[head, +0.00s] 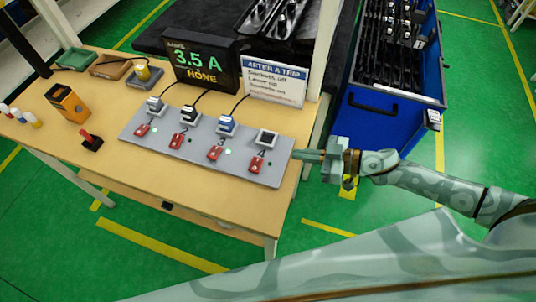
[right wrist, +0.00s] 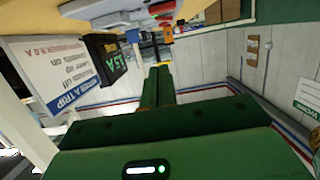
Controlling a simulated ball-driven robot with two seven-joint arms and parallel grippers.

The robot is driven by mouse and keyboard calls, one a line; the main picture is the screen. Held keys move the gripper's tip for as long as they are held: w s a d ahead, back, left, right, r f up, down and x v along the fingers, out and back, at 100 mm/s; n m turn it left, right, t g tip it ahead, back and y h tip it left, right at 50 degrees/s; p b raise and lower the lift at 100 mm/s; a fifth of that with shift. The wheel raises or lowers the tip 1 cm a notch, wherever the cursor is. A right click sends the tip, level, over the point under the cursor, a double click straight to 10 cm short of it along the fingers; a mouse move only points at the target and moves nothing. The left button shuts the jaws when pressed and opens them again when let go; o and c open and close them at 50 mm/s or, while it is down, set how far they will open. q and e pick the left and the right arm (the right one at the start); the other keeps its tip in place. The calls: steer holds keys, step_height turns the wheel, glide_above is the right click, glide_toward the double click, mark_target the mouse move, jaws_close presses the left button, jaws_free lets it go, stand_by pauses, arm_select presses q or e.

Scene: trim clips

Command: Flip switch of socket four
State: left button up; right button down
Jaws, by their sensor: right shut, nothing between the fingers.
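A grey socket strip (head: 160,148) lies on the table with a row of sockets, each with a red switch in front. Socket four (head: 267,139), at the right end, looks empty, and its red switch (head: 256,163) sits just below it. The other sockets hold plugs with dark cords. My right gripper (head: 296,154) is shut and empty, just off the right end of the strip, its fingers pointing left toward it. In the right wrist view its closed green fingers (right wrist: 158,84) show, with the strip's end near the top. My left gripper is out of view.
An orange box (head: 68,103) and a red lever (head: 89,140) stand on the left. A blue bin (head: 370,122) is behind my right arm.

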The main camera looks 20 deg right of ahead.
glide_above(267, 164)
step_height(267, 164, down, 2)
steer(key=shift+f, duration=0.2)
step_height(267, 164, down, 3)
steer(key=shift+a+r+b, duration=0.1)
steer(key=shift+b, duration=0.9)
steer(key=shift+f+b, duration=0.3)
steer(key=shift+f, duration=0.35)
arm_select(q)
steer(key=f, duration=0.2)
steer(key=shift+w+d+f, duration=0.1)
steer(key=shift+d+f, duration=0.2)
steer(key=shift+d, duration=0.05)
